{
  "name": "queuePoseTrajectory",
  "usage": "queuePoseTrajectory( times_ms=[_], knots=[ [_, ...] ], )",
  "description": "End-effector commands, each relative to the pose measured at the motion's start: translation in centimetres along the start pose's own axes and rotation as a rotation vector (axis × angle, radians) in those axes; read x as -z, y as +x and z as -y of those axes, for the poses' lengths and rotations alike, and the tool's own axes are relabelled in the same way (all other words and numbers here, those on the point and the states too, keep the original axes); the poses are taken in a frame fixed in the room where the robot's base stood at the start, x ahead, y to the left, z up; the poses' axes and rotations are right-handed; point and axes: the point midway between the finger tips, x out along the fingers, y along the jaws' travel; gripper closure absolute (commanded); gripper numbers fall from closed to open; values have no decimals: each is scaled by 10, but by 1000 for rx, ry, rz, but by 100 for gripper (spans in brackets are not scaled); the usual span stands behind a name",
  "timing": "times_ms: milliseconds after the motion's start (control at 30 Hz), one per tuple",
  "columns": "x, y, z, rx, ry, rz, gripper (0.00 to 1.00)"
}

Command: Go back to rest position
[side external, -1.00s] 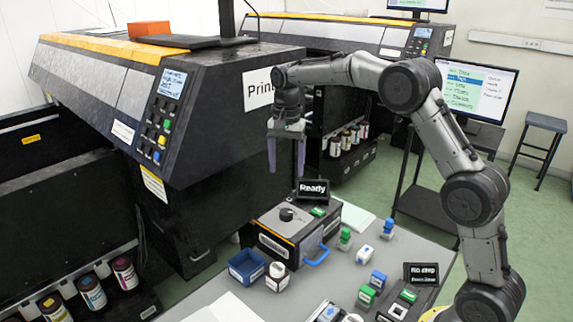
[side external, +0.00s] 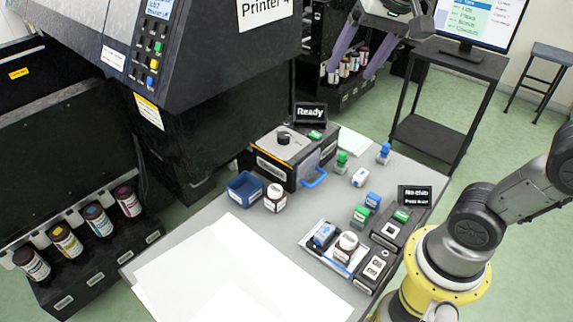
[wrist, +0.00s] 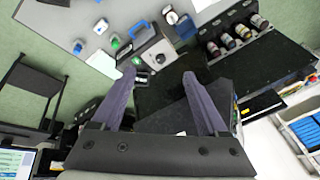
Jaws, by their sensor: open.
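My gripper (side external: 356,62) is at the top of the side external view, above and beyond the table's far edge, beside the printer. Its two purple fingers are spread apart with nothing between them. In the wrist view my gripper (wrist: 158,76) also shows empty, with a wide gap between the fingertips. The bottles stand apart from it: one white-capped bottle (side external: 275,199) is next to a blue bin (side external: 245,187), and another (side external: 346,247) is on a small tray on the right.
A black box device (side external: 285,158) with a "Ready" display stands at the table's back. Several stamps and small devices are on the right. White sheets (side external: 225,275) cover the front. Several bottles stand in a rack (side external: 95,265) at lower left. A black stand (side external: 435,135) holds a monitor.

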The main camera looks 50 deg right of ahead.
Motion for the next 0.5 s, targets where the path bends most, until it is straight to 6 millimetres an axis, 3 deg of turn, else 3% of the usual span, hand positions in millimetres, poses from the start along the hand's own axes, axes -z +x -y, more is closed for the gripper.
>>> queuePoseTrajectory(
  times_ms=[133,300,400,500],
  knots=[
    [-55,-2,-38,46,-191,-52,24],
    [-104,23,-75,63,-424,-87,24],
    [-122,43,-90,51,-551,-77,24],
    [-126,54,-94,45,-652,-74,24]
  ],
)
